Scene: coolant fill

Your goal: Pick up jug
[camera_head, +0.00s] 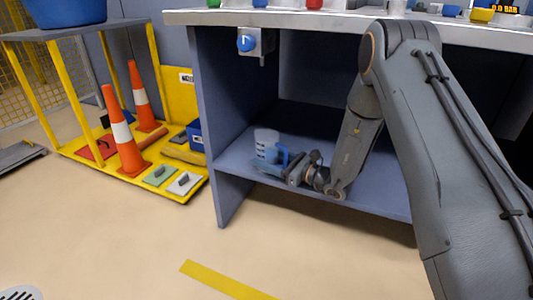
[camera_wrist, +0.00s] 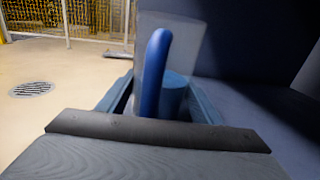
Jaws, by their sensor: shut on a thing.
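The jug (camera_head: 265,142) stands upright on the low shelf under the bench in the head view. It has a clear, greyish body with dark marks and a blue handle on its right side. In the wrist view the blue handle (camera_wrist: 153,75) rises between the fingers, with the clear jug body (camera_wrist: 187,42) behind it and blue inside its lower part. My gripper (camera_head: 268,165) reaches in low from the right and is shut on the jug's handle. The exact contact of the fingers is hidden behind the gripper body in the wrist view.
The shelf (camera_head: 237,172) has a side panel at its left and the bench top (camera_head: 300,18) above. A blue knob (camera_head: 246,43) hangs under the bench edge. A yellow rack (camera_head: 190,190) with orange cones (camera_head: 124,135) stands at left.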

